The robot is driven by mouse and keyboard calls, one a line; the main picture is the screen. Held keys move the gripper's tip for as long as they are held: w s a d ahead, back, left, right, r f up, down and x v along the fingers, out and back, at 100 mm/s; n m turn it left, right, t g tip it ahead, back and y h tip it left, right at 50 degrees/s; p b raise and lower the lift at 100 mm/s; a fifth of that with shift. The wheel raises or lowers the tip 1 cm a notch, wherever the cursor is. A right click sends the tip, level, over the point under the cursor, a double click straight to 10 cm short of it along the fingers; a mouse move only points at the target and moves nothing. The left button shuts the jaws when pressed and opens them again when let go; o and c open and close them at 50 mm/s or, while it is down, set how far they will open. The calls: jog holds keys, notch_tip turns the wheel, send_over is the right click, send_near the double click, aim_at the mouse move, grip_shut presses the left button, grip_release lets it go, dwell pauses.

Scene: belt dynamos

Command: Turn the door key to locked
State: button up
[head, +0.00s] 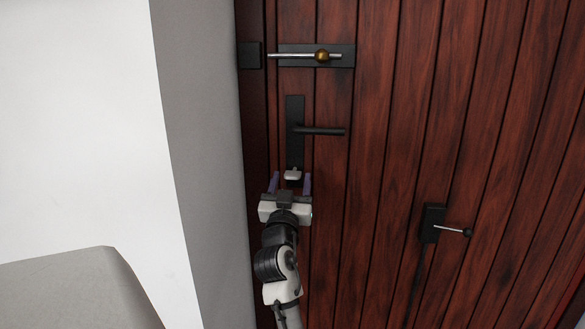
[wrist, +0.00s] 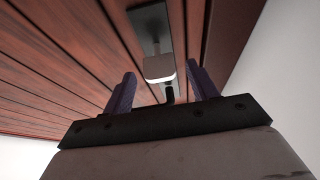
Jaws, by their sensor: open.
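The door key (head: 292,175) has a pale grip and sits at the lower end of the black lock plate (head: 294,135), below the black lever handle (head: 322,131). In the wrist view the key (wrist: 160,68) shows as a light block in front of the dark plate (wrist: 150,28). My gripper (head: 291,181) is open just below the key in the head view. Its two purple fingers stand to either side of the key in both views. I see no contact, and I cannot tell how deep the key lies between the fingers.
The door (head: 390,120) is dark red wood planks. A sliding bolt with a brass knob (head: 322,56) is above the handle. A second black fitting with a thin lever (head: 433,223) is at lower right. A grey wall (head: 205,130) stands close on the left.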

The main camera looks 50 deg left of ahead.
aim_at(293, 173)
jog(key=shift+x, duration=1.35)
jog(key=shift+c, duration=0.5)
jog(key=c, duration=0.9)
